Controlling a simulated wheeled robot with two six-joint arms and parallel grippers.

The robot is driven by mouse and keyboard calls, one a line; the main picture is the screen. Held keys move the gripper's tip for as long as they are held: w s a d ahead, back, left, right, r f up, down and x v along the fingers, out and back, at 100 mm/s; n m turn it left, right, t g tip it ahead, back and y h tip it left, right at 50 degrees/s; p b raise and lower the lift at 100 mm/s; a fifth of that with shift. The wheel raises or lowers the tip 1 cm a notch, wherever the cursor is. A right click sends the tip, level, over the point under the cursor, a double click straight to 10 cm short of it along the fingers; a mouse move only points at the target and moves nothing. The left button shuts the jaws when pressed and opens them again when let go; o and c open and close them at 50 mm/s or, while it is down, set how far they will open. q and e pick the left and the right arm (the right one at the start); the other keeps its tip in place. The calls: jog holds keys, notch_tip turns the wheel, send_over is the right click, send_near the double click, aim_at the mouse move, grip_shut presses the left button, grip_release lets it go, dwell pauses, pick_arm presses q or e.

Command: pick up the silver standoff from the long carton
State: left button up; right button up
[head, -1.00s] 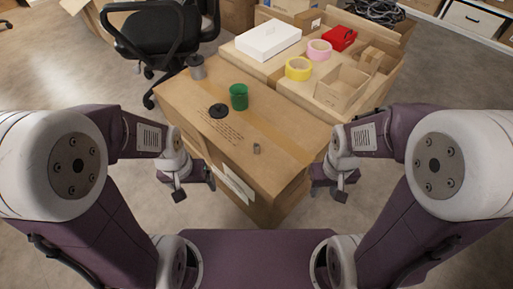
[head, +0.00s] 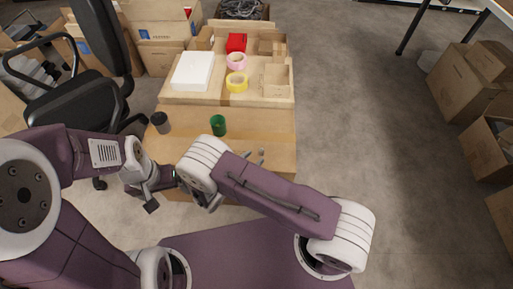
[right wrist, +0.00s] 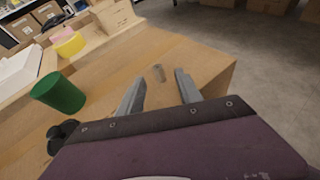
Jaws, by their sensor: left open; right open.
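The silver standoff (right wrist: 158,73) is a small grey cylinder standing upright on top of the long carton (right wrist: 200,58), near its edge. It also shows as a small grey shape in the head view (head: 261,152), on the long carton (head: 272,125). My right gripper (right wrist: 160,80) is open and empty, with the standoff in the gap between its fingers or just beyond the tips. In the head view, my right forearm hides most of that gripper (head: 251,158). My left gripper (head: 162,194) is open and empty, off the carton's near left side.
A green cup (head: 218,126) and a dark grey cup (head: 161,123) stand on the long carton. A black object (right wrist: 62,135) lies close to my right gripper. Behind are yellow tape (head: 237,83), pink tape (head: 237,61) and a white box (head: 193,71).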

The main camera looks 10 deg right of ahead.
aim_at(260, 153)
jog(key=shift+s+a+r+n+t, duration=0.25)
jog(key=shift+s+a+n+t, duration=0.1)
jog(key=shift+s+n, duration=0.25)
jog(key=shift+s+a+y, duration=0.1)
jog(key=shift+a+y, duration=0.1)
jog(key=shift+y, duration=0.1)
jog(key=shift+f, duration=0.2)
jog(key=b+x, duration=0.1)
jog(key=x, duration=0.2)
jog(key=shift+w+d+f, duration=0.2)
jog(key=shift+w+d, duration=0.05)
jog(key=shift+w, duration=0.05)
jog(key=b+x, duration=0.2)
jog(key=x, duration=0.2)
jog(key=shift+w+d+f, duration=0.15)
jog(key=shift+w+d, duration=0.05)
jog(key=shift+w, duration=0.05)
jog(key=shift+w+d, duration=0.2)
pick_arm(q)
jog(key=shift+d+f, duration=0.25)
jog(key=shift+f, duration=0.75)
pick_arm(e)
grip_shut()
